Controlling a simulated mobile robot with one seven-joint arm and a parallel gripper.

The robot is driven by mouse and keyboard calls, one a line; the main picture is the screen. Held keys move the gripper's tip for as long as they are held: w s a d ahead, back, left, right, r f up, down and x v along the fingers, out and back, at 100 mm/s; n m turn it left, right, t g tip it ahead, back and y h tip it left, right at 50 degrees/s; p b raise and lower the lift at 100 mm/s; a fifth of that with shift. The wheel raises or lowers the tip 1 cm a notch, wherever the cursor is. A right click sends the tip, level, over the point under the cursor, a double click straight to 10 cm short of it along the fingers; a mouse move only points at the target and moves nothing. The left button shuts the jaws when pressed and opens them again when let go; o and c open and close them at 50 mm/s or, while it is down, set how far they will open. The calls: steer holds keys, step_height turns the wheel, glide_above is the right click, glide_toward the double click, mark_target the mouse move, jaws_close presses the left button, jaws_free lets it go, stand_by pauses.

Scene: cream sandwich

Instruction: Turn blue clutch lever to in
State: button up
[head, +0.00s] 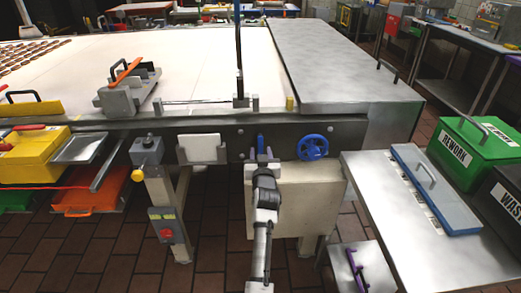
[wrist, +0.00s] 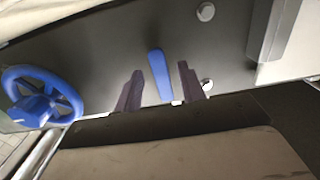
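The blue clutch lever (head: 261,142) stands on the grey metal side panel of the conveyor, left of the blue handwheel (head: 313,147). In the wrist view the lever (wrist: 159,75) is a short blue bar, slightly tilted, between the two dark fingers of my gripper (wrist: 160,90). The fingers are apart, with a visible gap on each side of the lever. In the head view my gripper (head: 262,156) is just below and in front of the lever, and its fingers partly cover the lever's lower end.
The blue handwheel (wrist: 41,97) is close beside the gripper. A white plate (head: 202,148) and a yellow-knobbed grey box (head: 147,153) are on the panel to the left. A cream box (head: 295,205) is below the panel. A steel bench (head: 410,215) stands at right.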

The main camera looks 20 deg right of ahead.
steer(key=shift+w+d, duration=0.2)
steer(key=shift+w, duration=0.5)
steer(key=shift+c, duration=0.3)
jaws_close()
